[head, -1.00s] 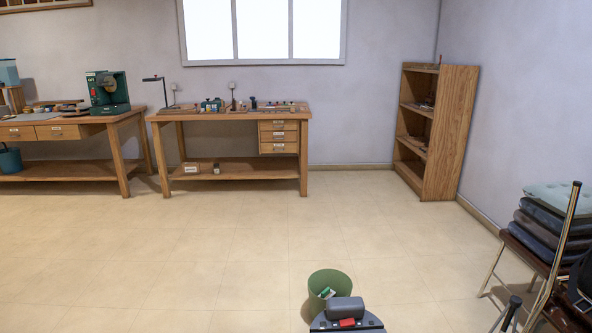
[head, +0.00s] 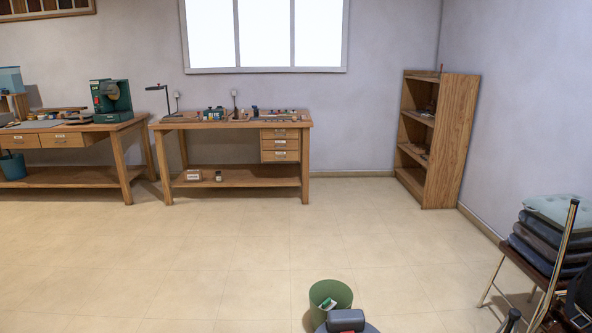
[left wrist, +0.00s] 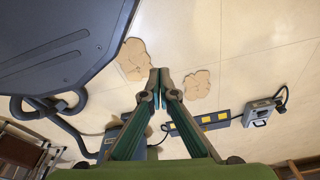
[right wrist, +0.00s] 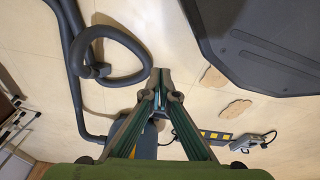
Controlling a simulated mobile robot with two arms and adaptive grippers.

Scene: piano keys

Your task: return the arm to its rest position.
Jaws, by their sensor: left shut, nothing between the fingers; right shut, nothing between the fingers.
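My left gripper (left wrist: 160,72) shows in the left wrist view with its two green-sided fingers together at the tips and nothing between them. My right gripper (right wrist: 161,72) shows in the right wrist view, also with its fingertips together and empty. Both hang over the pale tiled floor, apart from any object. Neither gripper nor arm shows in the head view, so their placement against the room cannot be told there.
A green bin (head: 329,297) stands on the floor at the bottom. A power strip (left wrist: 207,122) and brown flat patches (left wrist: 133,60) lie below. The middle floor is clear.

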